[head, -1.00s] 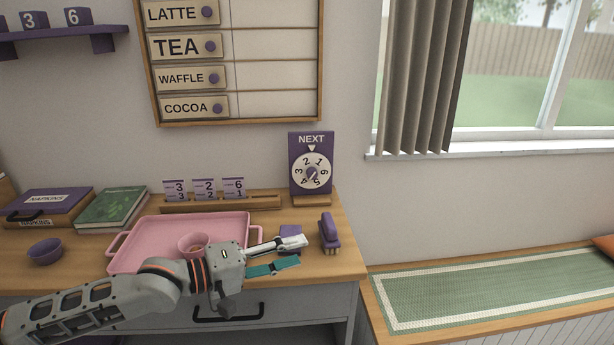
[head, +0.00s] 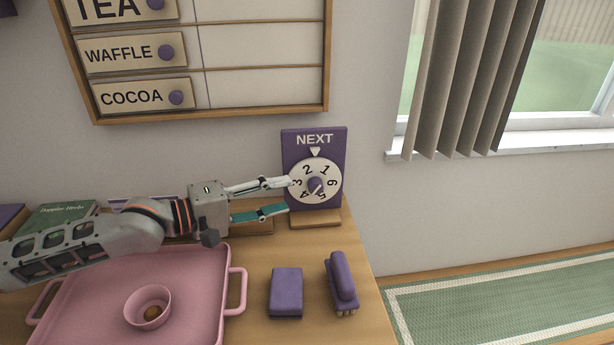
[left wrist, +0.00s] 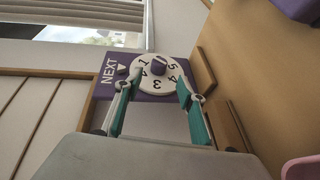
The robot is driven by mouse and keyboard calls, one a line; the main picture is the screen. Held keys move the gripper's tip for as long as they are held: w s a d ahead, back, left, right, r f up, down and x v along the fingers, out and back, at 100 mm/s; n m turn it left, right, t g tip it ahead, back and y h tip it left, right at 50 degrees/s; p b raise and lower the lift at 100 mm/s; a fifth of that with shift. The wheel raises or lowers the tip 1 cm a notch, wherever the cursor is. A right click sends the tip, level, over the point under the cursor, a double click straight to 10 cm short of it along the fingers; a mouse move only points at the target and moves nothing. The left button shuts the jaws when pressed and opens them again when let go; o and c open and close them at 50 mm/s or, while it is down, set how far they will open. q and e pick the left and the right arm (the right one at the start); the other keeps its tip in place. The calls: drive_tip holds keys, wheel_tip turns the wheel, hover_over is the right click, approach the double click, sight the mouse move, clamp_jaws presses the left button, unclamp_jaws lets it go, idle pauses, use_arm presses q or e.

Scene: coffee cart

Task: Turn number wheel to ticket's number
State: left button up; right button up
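The purple NEXT board (head: 300,150) stands at the table's back edge with a white number wheel (head: 315,168). A white triangle above the wheel points about between 2 and 1. The wheel's purple knob (head: 315,185) is at its centre. My left gripper (head: 287,196) is open and empty at the wheel's left side. In the left wrist view its fingers (left wrist: 158,92) are spread before the wheel (left wrist: 146,68), with the knob (left wrist: 159,67) beyond the gap. Contact is unclear. The ticket rack (head: 252,225) is mostly hidden behind my left arm; its ticket numbers are not readable now.
A pink tray (head: 236,300) with a pink bowl (head: 148,306) lies in front of my arm. A purple block (head: 286,292) and a purple-handled brush (head: 341,280) lie on the table in front of the board. The wooden menu board (head: 262,111) hangs above.

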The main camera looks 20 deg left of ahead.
sight(310, 189)
use_arm(q)
drive_tip(key=shift+b+x, duration=0.4)
drive_tip(key=shift+x, duration=3.5)
drive_tip(key=shift+s, duration=0.1)
drive_tip(key=c, duration=1.1)
